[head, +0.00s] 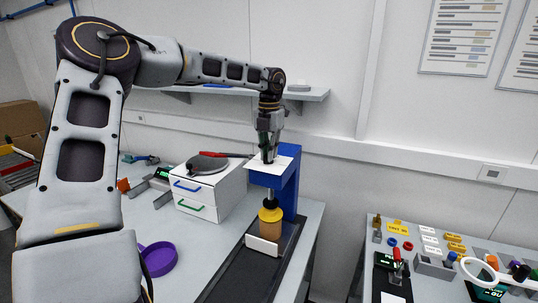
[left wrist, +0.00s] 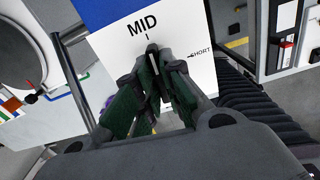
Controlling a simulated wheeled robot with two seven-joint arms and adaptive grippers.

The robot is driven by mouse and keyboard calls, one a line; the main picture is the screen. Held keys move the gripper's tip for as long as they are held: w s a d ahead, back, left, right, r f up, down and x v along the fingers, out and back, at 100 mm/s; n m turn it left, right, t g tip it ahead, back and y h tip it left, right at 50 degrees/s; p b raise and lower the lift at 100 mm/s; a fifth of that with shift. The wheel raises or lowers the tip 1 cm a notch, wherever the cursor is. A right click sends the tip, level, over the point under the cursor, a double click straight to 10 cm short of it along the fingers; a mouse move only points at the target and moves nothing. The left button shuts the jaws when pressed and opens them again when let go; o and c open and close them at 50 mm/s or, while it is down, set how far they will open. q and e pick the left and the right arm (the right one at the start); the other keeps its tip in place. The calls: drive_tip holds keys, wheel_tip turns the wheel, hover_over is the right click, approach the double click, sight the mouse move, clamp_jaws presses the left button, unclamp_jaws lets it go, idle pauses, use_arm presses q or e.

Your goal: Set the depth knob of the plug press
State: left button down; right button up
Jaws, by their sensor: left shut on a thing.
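The blue plug press (head: 291,180) stands on the bench with a white dial plate (head: 284,161) on top. My left gripper (head: 268,157) reaches down onto this plate from above. In the left wrist view, the green-padded fingers of my left gripper (left wrist: 157,70) are shut on the small dark depth knob (left wrist: 152,48). A light pointer line on the knob faces roughly toward the tick under "MID" on the dial plate (left wrist: 187,40). "SHORT" is printed to the right. The fingers hide much of the knob. My right gripper is not in view.
A yellow-and-brown plug piece (head: 270,226) stands under the press head, behind a white plate (head: 262,246). A white drawer unit (head: 212,190) is left of the press, and a purple dish (head: 158,259) is nearer. A second table with small parts (head: 446,243) is at right.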

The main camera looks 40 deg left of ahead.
use_arm(q)
drive_tip(key=n, duration=0.3)
drive_tip(key=shift+r+b, duration=0.1)
drive_tip(key=shift+b, duration=0.3)
drive_tip(key=n, duration=0.3)
drive_tip(key=shift+b, duration=0.3)
drive_tip(key=shift+n, duration=0.8)
drive_tip(key=shift+w+n+b, duration=0.1)
drive_tip(key=shift+n+b, duration=0.2)
drive_tip(key=shift+n, duration=1.6)
drive_tip(key=n, duration=0.3)
drive_tip(key=shift+n, duration=2.2)
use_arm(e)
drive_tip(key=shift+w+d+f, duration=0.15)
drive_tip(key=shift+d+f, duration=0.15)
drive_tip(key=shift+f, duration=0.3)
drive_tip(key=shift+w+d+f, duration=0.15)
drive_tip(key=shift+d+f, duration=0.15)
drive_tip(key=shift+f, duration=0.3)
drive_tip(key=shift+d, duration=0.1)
use_arm(q)
drive_tip(key=c, duration=1.5)
unclamp_jaws()
drive_tip(key=shift+c, duration=0.2)
